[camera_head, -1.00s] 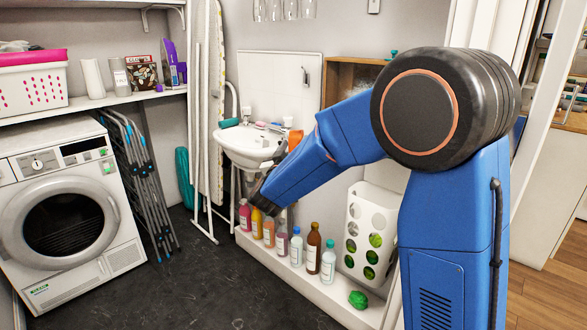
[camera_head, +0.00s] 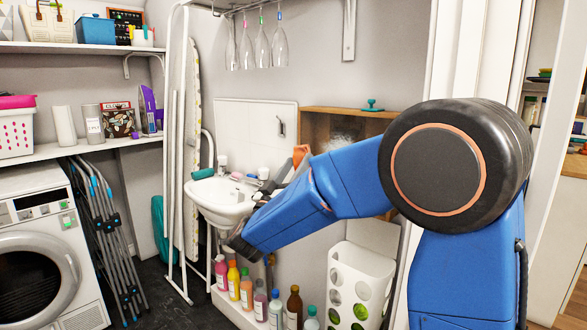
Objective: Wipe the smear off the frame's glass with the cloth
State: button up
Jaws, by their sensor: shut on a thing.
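The wooden frame (camera_head: 318,111) is on the back wall, right of the sink. A pale, cloudy smear (camera_head: 346,130) shows on its glass; my arm hides the frame's lower part. An orange piece, apparently the cloth (camera_head: 300,154), shows just above my blue forearm, left of the frame. My gripper (camera_head: 278,183) is a small dark shape behind the forearm, in front of the sink's right side. It is shut on the cloth; its fingertips are mostly hidden. I cannot see the cloth touching the glass.
The sink (camera_head: 218,198) stands left of my gripper. A teal-handled item (camera_head: 372,105) sits on the frame's top edge. Bottles (camera_head: 246,288) and a white holed bin (camera_head: 362,275) stand below. A folded ironing board (camera_head: 186,150) is at left.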

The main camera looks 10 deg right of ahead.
jog(key=shift+w+d, duration=0.75)
jog(key=shift+d, duration=0.3)
jog(key=shift+w+d, duration=0.75)
jog(key=shift+d, duration=0.3)
jog(key=shift+w+d, duration=0.6)
jog(key=shift+d, duration=0.2)
jog(key=shift+s, duration=0.1)
jog(key=shift+s+d, duration=0.5)
jog(key=shift+s, duration=0.3)
jog(key=shift+s+d, duration=0.5)
jog(key=shift+s, duration=0.25)
jog(key=shift+s+d, duration=1.2)
jog(key=shift+s, duration=0.3)
jog(key=shift+s+d, duration=1.15)
jog(key=shift+s, duration=0.35)
jog(key=shift+s+d, duration=1.2)
jog(key=shift+s, duration=0.3)
jog(key=shift+c, duration=0.2)
jog(key=shift+w+a+r, duration=0.3)
jog(key=shift+w+a, duration=0.85)
jog(key=shift+w, duration=0.45)
jog(key=shift+w+a+r, duration=0.3)
jog(key=shift+w+a, duration=0.9)
jog(key=shift+w, duration=0.35)
jog(key=shift+w+a+r, duration=0.3)
jog(key=shift+w+a, duration=0.85)
jog(key=shift+w, duration=0.45)
